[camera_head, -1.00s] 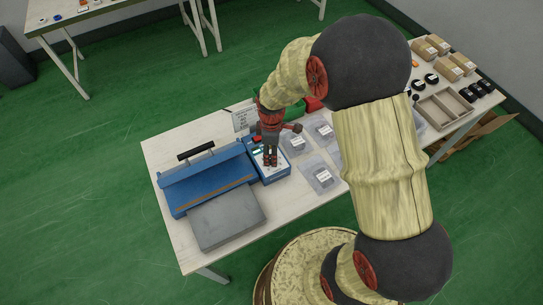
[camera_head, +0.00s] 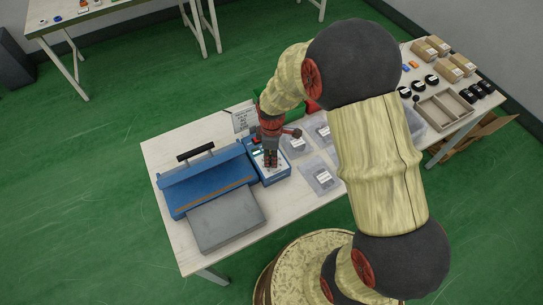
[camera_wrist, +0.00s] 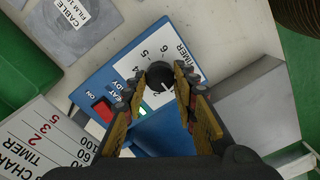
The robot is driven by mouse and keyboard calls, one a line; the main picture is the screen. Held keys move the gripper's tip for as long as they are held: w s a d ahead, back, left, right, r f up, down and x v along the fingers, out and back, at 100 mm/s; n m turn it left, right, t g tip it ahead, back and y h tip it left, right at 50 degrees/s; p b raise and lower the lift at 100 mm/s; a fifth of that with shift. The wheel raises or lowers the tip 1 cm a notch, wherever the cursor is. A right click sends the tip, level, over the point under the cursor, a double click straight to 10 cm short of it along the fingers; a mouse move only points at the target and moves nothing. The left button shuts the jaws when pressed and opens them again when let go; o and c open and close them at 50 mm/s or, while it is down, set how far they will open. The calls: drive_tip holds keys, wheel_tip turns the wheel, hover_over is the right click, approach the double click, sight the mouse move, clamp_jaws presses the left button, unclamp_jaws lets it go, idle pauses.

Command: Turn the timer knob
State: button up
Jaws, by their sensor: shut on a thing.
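The blue control box (camera_head: 279,176) stands on the table beside the blue sealing machine (camera_head: 207,178). In the wrist view, the black timer knob (camera_wrist: 160,75) sits on the box's white, numbered timer panel (camera_wrist: 150,52). My gripper (camera_head: 270,163) points down at the box from above. In the wrist view, its two fingertips (camera_wrist: 159,80) are on either side of the knob, and the gripper is shut on it. The red switch (camera_wrist: 103,111) and a small green light (camera_wrist: 142,108) are beside the left finger. In the head view, the gripper hides the knob.
A printed timer chart (camera_head: 242,121) stands behind the box. Bagged parts (camera_head: 320,175) lie to the box's right. A grey plate (camera_head: 226,218) is in front of the sealing machine. A divided wooden tray (camera_head: 445,108) and small boxes are farther right.

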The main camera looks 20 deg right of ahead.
drive_tip(key=c, duration=0.4)
drive_tip(key=shift+m, duration=0.3)
drive_tip(key=m+p, duration=0.1)
drive_tip(key=m, duration=0.3)
drive_tip(key=shift+p, duration=0.3)
drive_tip(key=shift+m+p, duration=0.45)
drive_tip(key=shift+m, duration=1.55)
drive_tip(key=o, duration=1.1)
drive_tip(key=shift+o, duration=0.2)
